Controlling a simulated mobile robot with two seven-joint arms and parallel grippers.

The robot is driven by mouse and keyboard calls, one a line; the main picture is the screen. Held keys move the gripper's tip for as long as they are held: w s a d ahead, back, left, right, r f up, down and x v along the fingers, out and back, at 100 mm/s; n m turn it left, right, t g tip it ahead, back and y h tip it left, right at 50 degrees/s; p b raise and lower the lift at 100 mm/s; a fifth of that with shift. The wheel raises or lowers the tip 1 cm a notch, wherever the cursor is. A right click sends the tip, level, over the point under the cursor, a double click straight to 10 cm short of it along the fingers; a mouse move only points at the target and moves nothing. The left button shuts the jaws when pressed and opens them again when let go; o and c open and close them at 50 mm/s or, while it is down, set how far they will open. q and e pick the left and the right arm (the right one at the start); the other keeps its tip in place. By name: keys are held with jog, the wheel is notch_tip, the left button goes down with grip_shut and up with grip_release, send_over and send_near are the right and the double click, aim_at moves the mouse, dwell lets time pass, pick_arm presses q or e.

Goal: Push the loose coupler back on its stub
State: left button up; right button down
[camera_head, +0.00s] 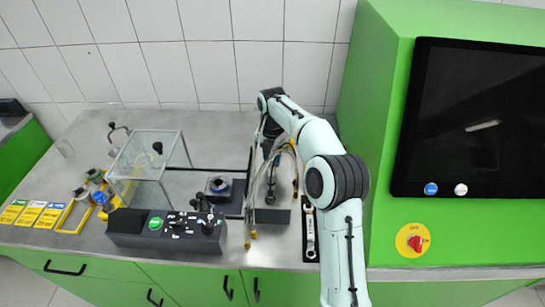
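Several hoses (250,190) with brass end fittings (253,235) hang over a dark block (270,216) at the middle of the bench. Which fitting is the loose coupler, and where its stub is, I cannot tell at this size. My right arm rises from the bottom and bends over to the left. Its gripper (269,148) points down among the upper hoses, behind the block's front. The fingers are small and dark, so I cannot tell whether they touch a coupler or are open. My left gripper is not in view.
A clear box (148,165) stands on the left behind a black control panel (160,232). A wrench (310,232) lies on a dark strip right of the block. A green cabinet with a black screen (480,120) rises close on the right. The back left bench is mostly clear.

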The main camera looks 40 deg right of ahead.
jog(key=shift+f, duration=0.2)
jog(key=c, duration=0.9)
grip_release()
jog(key=shift+o, duration=0.2)
jog(key=shift+w+r+p, duration=0.15)
jog(key=shift+r+p, duration=0.2)
jog(key=shift+r, duration=1.5)
jog(key=shift+s+r, duration=0.2)
jog(key=shift+r, duration=1.5)
